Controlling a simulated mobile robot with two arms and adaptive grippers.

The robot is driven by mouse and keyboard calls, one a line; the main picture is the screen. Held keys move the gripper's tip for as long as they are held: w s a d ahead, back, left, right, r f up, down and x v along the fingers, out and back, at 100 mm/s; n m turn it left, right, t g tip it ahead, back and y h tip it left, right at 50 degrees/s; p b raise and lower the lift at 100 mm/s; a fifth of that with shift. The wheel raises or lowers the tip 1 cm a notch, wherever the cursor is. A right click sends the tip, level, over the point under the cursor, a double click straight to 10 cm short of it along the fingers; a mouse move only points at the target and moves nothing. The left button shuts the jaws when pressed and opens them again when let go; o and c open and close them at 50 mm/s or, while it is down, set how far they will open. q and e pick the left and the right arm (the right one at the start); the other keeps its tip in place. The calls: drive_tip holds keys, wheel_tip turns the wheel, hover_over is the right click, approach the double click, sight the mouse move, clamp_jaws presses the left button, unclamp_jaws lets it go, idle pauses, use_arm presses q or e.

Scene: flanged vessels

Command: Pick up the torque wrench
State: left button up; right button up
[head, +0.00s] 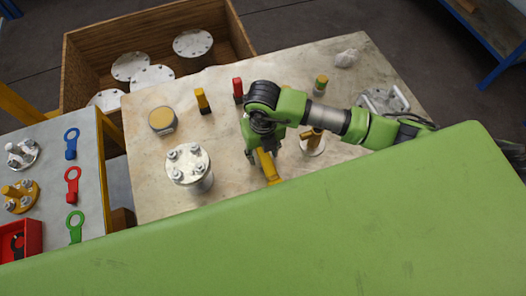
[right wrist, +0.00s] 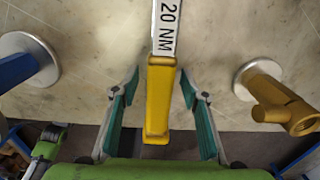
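The torque wrench has a yellow handle (right wrist: 160,98) and a pale shaft marked "20 NM" (right wrist: 166,30) in the right wrist view. In the head view its yellow handle (head: 268,168) shows below my right gripper, and the rest is hidden by the arm. My right gripper (right wrist: 160,82) is open, with one green-padded finger on each side of the handle and a gap on both sides. It also shows in the head view (head: 262,146) over the table. My left gripper is not in view in the head view.
A brass fitting on a round base (right wrist: 282,105) stands to the right of the wrench, and a blue fitting (right wrist: 18,68) to its left. A flanged vessel (head: 188,167) stands on the table (head: 225,85). A wooden crate (head: 82,62) holds several flanges.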

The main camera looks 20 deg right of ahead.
clamp_jaws()
drive_tip(key=shift+w+r, duration=0.1)
drive_tip(key=shift+r+b, duration=0.35)
drive_tip(key=shift+r, duration=0.05)
drive_tip(key=r, duration=0.1)
drive_tip(key=r+b, duration=0.1)
drive_tip(key=shift+s+a+r, duration=0.1)
drive_tip(key=shift+s+r, duration=0.2)
drive_tip(key=shift+r, duration=0.05)
drive_tip(key=s+r, duration=0.1)
drive_tip(key=s+r+b, duration=0.1)
drive_tip(key=s+r, duration=0.1)
drive_tip(key=s+a+r, duration=0.1)
drive_tip(key=r, duration=0.1)
drive_tip(key=shift+s+r, duration=0.2)
drive_tip(key=s+a+r, duration=0.1)
drive_tip(key=s+r, duration=0.3)
drive_tip(key=s, duration=0.5)
drive_tip(key=shift+a, duration=0.35)
